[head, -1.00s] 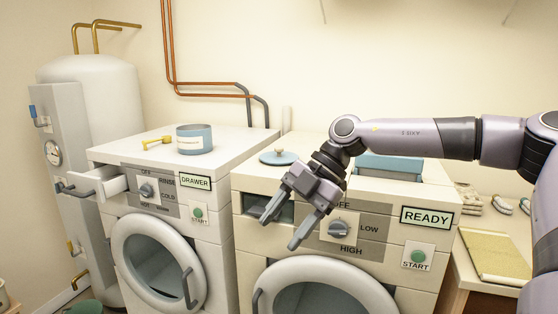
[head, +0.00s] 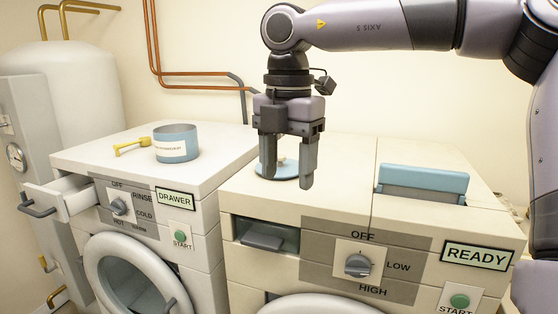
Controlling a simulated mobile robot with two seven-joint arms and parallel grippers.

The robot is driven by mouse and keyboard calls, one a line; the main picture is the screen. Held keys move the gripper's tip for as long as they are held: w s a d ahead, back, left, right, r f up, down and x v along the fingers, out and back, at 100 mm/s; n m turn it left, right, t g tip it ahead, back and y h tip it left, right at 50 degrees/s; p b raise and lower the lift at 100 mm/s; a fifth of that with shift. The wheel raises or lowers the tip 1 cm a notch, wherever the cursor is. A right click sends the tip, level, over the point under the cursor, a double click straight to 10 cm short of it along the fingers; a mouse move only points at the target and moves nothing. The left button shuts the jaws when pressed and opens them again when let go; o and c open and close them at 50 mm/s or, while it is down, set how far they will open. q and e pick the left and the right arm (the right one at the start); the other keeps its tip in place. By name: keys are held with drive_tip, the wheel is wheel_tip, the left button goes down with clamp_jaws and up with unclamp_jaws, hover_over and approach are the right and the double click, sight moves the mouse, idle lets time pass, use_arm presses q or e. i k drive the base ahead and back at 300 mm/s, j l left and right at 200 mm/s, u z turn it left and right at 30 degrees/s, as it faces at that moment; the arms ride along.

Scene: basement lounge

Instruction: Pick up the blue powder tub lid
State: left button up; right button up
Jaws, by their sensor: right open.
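The blue powder tub lid (head: 266,172) is a flat round disc with a small pale knob, lying on top of the right-hand machine near its back left corner. My right gripper (head: 288,182) points down over the lid, its two fingers apart and empty. The fingers cover part of the lid, and the knob shows between them. I cannot tell whether the fingertips touch the lid. The blue powder tub (head: 177,145) stands open on the left-hand machine. My left gripper is not in view.
A yellow scoop (head: 132,147) lies beside the tub. The left-hand machine's drawer (head: 60,199) is pulled out. A blue flap (head: 423,180) stands raised on the right-hand machine's top, right of my gripper. The top between lid and flap is clear.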

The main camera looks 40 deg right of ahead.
sight(287, 169)
drive_tip(key=i+l, duration=0.65)
drive_tip(key=l, duration=0.2)
